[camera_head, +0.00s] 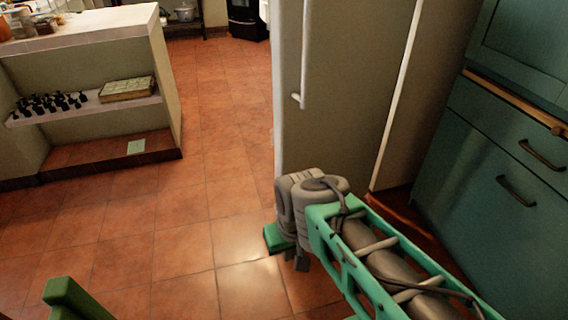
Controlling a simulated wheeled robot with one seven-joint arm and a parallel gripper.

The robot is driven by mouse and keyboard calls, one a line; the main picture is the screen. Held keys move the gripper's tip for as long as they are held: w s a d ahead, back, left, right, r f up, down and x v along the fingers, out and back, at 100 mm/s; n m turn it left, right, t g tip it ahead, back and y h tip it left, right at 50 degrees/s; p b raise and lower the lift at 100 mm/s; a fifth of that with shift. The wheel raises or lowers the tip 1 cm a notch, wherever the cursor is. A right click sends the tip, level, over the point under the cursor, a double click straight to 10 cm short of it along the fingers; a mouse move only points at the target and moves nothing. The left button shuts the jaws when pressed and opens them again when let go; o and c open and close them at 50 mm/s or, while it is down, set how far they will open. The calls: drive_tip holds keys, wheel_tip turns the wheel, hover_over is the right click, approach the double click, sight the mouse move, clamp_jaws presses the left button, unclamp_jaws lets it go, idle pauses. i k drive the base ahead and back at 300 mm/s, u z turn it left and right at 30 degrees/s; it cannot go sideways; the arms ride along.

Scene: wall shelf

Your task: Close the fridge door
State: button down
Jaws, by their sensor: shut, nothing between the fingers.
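The fridge (345,90) stands at centre right as a tall beige-grey panel with a pale left edge. A vertical bar handle (304,55) runs down near that left edge. A narrow white strip (396,100) runs down its right side, beside the teal cabinet. How far the door stands open is not clear from this view. My gripper (296,257) is low in front of the fridge's bottom left corner, below the handle, pointing down toward the floor. It is shut and holds nothing. My wrist hides part of the fridge's bottom edge, and contact with the door cannot be told.
Teal drawers (500,150) with dark handles and a wooden counter edge stand close on the right. An open shelf unit (90,60) at the left holds several dark bottles (50,102) and a box (126,89). The tiled floor (215,150) between it and the fridge is clear.

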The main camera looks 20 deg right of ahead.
sight(336, 65)
drive_tip(key=u, duration=0.05)
drive_tip(key=i, duration=1)
drive_tip(key=u, duration=0.35)
